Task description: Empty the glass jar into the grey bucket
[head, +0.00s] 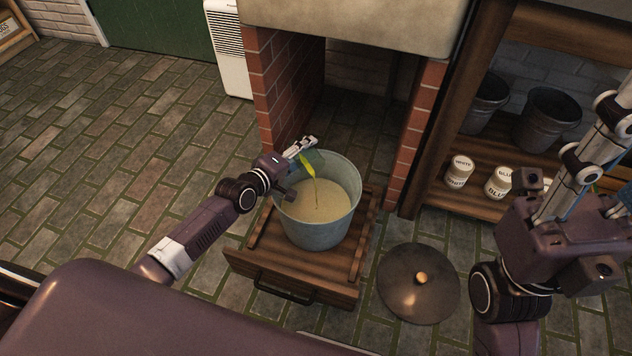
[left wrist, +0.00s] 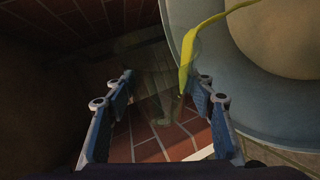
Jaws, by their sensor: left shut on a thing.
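My left gripper (head: 303,146) is shut on the glass jar (head: 316,158), tilted over the rim of the grey bucket (head: 318,233). The jar is clear and hard to make out; in the left wrist view the jar (left wrist: 153,85) shows faintly between the blue finger pads of the left gripper (left wrist: 160,112). A yellow-green stream (head: 314,186) runs from the jar down into the bucket. The bucket holds a pale beige liquid (head: 325,205). My right gripper (head: 592,150) is at the right edge, partly cut off, away from the bucket.
The bucket stands on a low wooden drawer platform (head: 262,262) before a brick fireplace. A round dark lid (head: 410,300) with a knob lies on the floor to its right. Shelves with paint pots (head: 459,170) and dark buckets (head: 548,118) stand at right. The floor at left is clear.

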